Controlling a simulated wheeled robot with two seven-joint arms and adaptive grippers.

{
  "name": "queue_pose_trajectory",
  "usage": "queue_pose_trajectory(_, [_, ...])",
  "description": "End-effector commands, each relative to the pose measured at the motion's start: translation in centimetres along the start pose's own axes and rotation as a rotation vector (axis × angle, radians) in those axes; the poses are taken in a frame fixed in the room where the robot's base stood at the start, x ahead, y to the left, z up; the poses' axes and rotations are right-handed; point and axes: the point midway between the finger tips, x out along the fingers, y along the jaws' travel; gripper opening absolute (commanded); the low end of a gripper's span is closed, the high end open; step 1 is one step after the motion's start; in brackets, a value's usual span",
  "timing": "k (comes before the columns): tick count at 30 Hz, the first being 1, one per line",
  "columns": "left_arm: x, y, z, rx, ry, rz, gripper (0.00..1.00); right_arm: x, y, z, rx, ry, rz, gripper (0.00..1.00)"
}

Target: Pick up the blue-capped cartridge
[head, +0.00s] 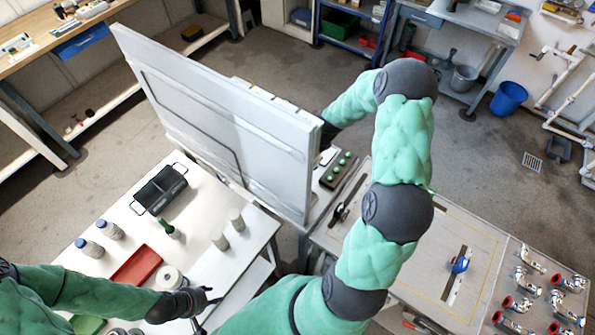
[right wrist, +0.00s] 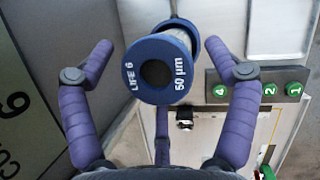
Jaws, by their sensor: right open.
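The blue-capped cartridge (right wrist: 158,70) fills the upper middle of the right wrist view, its blue end facing the camera, marked "LIFE 6" and "50 µm". My right gripper (right wrist: 157,48) is open, with a purple finger on either side of the cartridge and a visible gap on each side. In the head view my right arm reaches behind the upright grey panel (head: 220,125), which hides that gripper and this cartridge. My left gripper (head: 205,302) is empty above the front edge of the white table, its dark fingers apart.
The white table (head: 115,205) holds two blue-topped cylinders (head: 100,237), two pale cylinders (head: 228,230), a black case (head: 160,188) and a red tray (head: 136,265). A strip with numbered green buttons (right wrist: 258,91) is right of the cartridge. Metal fittings (head: 540,295) lie at far right.

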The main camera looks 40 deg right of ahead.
Motion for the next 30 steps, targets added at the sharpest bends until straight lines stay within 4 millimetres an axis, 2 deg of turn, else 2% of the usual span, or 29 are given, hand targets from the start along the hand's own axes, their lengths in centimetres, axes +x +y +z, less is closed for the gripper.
queue_pose_trajectory(4, [0.1, 0.0, 0.0, 0.000, 0.000, 0.000, 0.40, 1.6, -0.1, 0.1, 0.001, -0.001, -0.001, 0.87])
queue_pose_trajectory(12, [0.1, 0.0, 0.0, 0.000, 0.000, 0.000, 0.40, 1.9, -0.1, 0.1, 0.000, -0.001, -0.003, 0.87])
queue_pose_trajectory(13, [0.1, 0.0, 0.0, 0.000, 0.000, 0.000, 0.40, 1.9, -0.1, 0.1, 0.000, -0.001, -0.003, 0.84])
queue_pose_trajectory(14, [0.1, 0.0, 0.0, 0.000, 0.000, 0.000, 0.40, 1.9, -0.1, 0.1, 0.000, -0.001, -0.002, 0.76])
queue_pose_trajectory(18, [0.1, 0.0, 0.0, 0.000, 0.000, 0.000, 0.40, 1.9, -0.1, 0.1, 0.000, -0.001, -0.002, 0.36])
queue_pose_trajectory(21, [0.1, 0.0, 0.0, 0.000, 0.000, 0.000, 0.40, 1.9, -0.1, 0.1, 0.000, -0.001, -0.002, 0.11])
queue_pose_trajectory(30, [0.1, 0.0, 0.0, 0.000, 0.000, 0.000, 0.40, 1.7, -0.2, 0.1, 0.000, -0.001, -0.002, 0.11])
